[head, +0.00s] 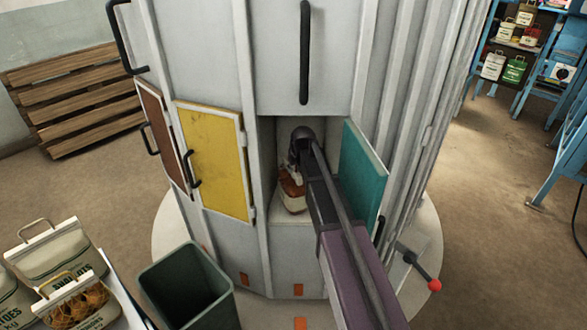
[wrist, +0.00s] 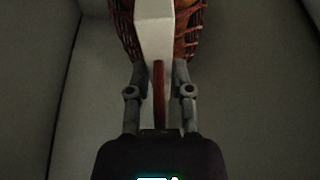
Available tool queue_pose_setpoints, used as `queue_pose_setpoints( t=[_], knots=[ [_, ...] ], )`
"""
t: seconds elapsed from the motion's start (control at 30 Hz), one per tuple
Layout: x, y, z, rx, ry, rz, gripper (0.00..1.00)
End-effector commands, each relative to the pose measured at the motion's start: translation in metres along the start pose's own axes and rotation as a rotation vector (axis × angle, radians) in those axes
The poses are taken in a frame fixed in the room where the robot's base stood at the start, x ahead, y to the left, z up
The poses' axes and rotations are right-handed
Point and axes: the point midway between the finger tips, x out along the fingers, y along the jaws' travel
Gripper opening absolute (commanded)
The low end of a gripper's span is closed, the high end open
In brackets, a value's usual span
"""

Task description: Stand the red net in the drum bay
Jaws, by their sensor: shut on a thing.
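The red net (head: 291,190) is a small sack with reddish netting, a pale top band and a pale lower part. It is upright inside the open drum bay (head: 268,150). In the wrist view the red net (wrist: 189,35) shows dark red mesh on both sides of its white band. My gripper (wrist: 159,82) is shut on its red handle, above the sack. In the head view my gripper (head: 296,168) is inside the bay and partly hidden by my arm. The sack's base is close to the bay floor; I cannot tell if it touches.
The teal door (head: 363,178) stands open at the bay's right. A yellow door (head: 212,155) is on the left of the grey drum (head: 210,60). A red-knobbed lever (head: 420,272) juts out lower right. A green bin (head: 190,290) and several sacks (head: 60,265) are front left.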

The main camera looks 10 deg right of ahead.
Motion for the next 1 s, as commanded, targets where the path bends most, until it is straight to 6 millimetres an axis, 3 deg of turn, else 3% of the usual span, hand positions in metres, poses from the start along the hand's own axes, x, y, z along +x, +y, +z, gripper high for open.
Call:
queue_pose_setpoints(
  t=[0.03,0.1,0.13,0.67,1.0],
  knots=[
    [0.001,0.000,0.000,0.000,0.000,0.000,0.37],
    [0.000,0.000,0.000,0.000,0.000,0.000,0.58],
    [0.000,0.000,0.000,0.000,0.000,0.000,0.63],
    [-0.003,0.000,-0.001,0.000,0.000,0.000,0.63],
    [-0.024,0.000,-0.001,0.001,0.000,0.000,0.63]
  ],
)
